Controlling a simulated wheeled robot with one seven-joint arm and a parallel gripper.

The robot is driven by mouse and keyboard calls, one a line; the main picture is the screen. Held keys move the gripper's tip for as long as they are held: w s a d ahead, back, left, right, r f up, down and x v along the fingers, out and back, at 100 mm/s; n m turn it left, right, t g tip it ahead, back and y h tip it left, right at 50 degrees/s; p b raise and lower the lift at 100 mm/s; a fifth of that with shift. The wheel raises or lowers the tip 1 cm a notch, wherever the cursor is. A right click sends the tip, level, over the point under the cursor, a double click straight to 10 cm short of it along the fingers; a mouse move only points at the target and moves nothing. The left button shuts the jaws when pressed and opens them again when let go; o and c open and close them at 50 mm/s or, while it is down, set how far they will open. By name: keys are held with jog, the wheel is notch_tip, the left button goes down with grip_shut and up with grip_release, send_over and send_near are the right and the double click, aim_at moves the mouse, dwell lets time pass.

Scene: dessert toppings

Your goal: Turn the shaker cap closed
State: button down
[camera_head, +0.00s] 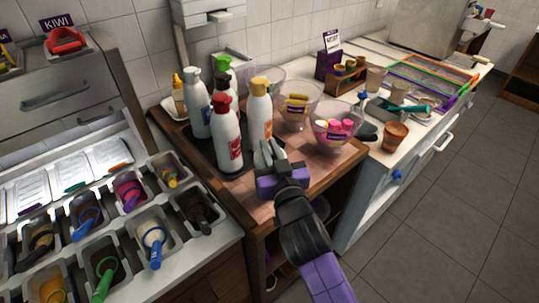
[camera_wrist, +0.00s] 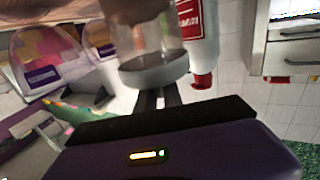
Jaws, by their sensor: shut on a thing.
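The shaker (camera_wrist: 140,45) shows in the wrist view as a clear body with a wide grey cap (camera_wrist: 155,74). That view is turned so the cap points downward in the picture. My gripper (camera_wrist: 159,98) has its dark fingers close together at the grey cap, shut on it; the fingertips are partly hidden behind the cap. In the head view my gripper (camera_head: 268,153) is over the brown counter top, just in front of the yellow-capped bottle (camera_head: 260,112). The shaker is hard to make out there, and the cap's turn position cannot be told.
A red-capped bottle (camera_head: 227,138) and a white pump bottle (camera_head: 196,105) stand left of my gripper. Clear bowls (camera_head: 335,128) with colourful contents stand to the right. A brown cup (camera_head: 395,136) is farther right. Topping bins line the left counter.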

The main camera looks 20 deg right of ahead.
aim_at(273, 157)
dwell(0.3)
jog(key=c, duration=1.5)
grip_release()
jog(key=shift+s, duration=0.1)
jog(key=s, duration=0.2)
jog(key=s+b, duration=0.1)
jog(key=s, duration=0.1)
jog(key=s+a+b, duration=0.1)
jog(key=s, duration=0.1)
jog(key=shift+s+f, duration=0.1)
jog(key=shift+s, duration=0.7)
